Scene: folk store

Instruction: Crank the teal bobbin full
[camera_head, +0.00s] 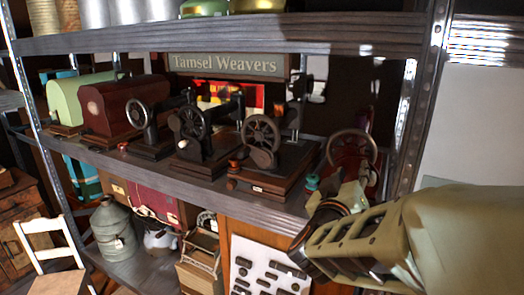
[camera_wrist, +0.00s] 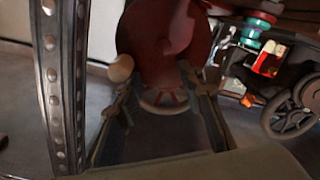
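A winding machine with a dark wheel (camera_head: 352,147) stands at the right end of the shelf. My gripper (camera_head: 345,192) is in front of the winder, fingers apart in the wrist view (camera_wrist: 155,82). It partly hides the winder in the head view.
Several sewing machines, including one with a large handwheel (camera_head: 262,141), line the shelf to the left. A metal shelf post (camera_head: 421,90) stands right of the winder; it is close on the left in the wrist view (camera_wrist: 62,90). An upper shelf (camera_head: 230,37) overhangs the machines.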

